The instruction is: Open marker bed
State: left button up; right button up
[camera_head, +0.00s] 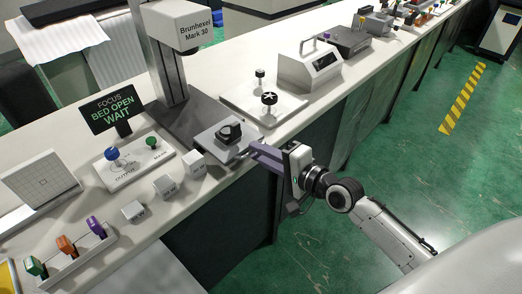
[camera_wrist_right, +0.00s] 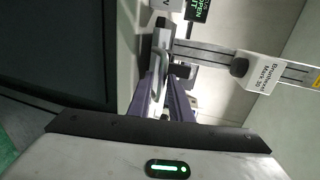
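The marking machine (camera_head: 184,25), labelled Brunhexel Mark 30, stands on the bench with its head on a column; it also shows in the right wrist view (camera_wrist_right: 258,72). Its bed (camera_head: 226,140), a grey plate, lies at the bench's front edge with a dark fixture (camera_head: 230,131) on it. The small screen (camera_head: 117,108) reads FOCUS, BED OPEN, WAIT. My right gripper (camera_head: 255,148) has its purple fingertips at the bed's front edge. In the right wrist view, the fingers (camera_wrist_right: 163,82) stand either side of a grey handle (camera_wrist_right: 159,62); their grip is unclear. My left gripper is not in view.
A control box (camera_head: 133,166) with a blue knob and a green button stands left of the bed. White cubes (camera_head: 166,187) lie near the front edge. A stamp rack (camera_head: 75,258) is at lower left. A plate with black knobs (camera_head: 263,111) is at right.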

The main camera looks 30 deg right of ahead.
jog(key=shift+o, duration=0.7)
jog(key=shift+s, duration=0.1)
jog(key=v, duration=1)
jog(key=shift+d+r, duration=0.1)
jog(key=shift+d, duration=0.05)
jog(key=s+a+f+n+g+h, duration=0.1)
jog(key=s+a+f+n+g, duration=0.1)
jog(key=s+f+n, duration=0.3)
jog(key=s+a+f+n+g, duration=0.2)
jog(key=s+a+f+n, duration=0.2)
jog(key=f, duration=0.7)
jog(key=s+a+f+n+g+h, duration=0.1)
jog(key=s+a+f+n+g, duration=0.1)
jog(key=s+a+f+n, duration=0.2)
jog(key=s+f+n, duration=0.3)
jog(key=f, duration=0.2)
jog(key=shift+h, duration=0.3)
jog(key=shift+w, duration=0.1)
